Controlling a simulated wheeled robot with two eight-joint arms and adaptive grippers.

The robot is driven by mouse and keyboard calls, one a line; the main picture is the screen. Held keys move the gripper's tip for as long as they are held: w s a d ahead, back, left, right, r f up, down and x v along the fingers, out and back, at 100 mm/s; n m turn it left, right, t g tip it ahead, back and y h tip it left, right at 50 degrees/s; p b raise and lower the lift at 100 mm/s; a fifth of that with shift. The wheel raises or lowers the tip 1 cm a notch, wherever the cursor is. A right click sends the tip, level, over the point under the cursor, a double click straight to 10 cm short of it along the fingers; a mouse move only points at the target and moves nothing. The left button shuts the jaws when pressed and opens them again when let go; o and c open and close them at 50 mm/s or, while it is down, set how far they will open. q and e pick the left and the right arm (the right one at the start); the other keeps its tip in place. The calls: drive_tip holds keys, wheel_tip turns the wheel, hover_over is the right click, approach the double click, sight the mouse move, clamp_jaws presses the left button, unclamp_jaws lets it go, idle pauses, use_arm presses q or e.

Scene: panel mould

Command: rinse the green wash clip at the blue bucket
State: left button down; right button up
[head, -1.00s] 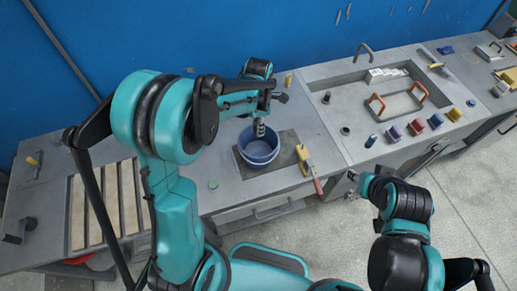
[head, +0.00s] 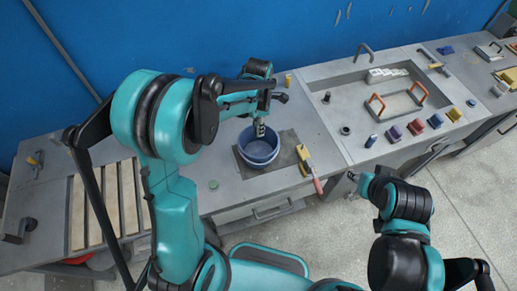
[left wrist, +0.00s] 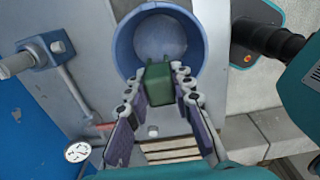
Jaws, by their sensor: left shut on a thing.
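The blue bucket (head: 258,161) stands on a dark square patch of the bench in the head view. My left gripper (head: 259,131) points down over the bucket's opening. In the left wrist view, my left gripper (left wrist: 160,85) is shut on the green wash clip (left wrist: 160,72), a green block between its two fingers. The clip overlaps the near rim of the bucket (left wrist: 122,50) in that view. In the head view the clip is hidden by the gripper. My right gripper (head: 353,178) is off the bench's front edge, away from the bucket; its jaws are too small to read.
A yellow clamp with a red handle (head: 308,168) lies right of the bucket. A recessed tray (head: 345,92) with orange handles (head: 376,105) is further right. Several coloured blocks (head: 416,127) line the front. A slatted panel (head: 128,196) lies left; a blue wall (head: 230,35) stands behind.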

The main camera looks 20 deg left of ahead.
use_arm(q)
drive_tip(key=shift+r+p, duration=1.35)
drive_tip(key=shift+r, duration=0.7)
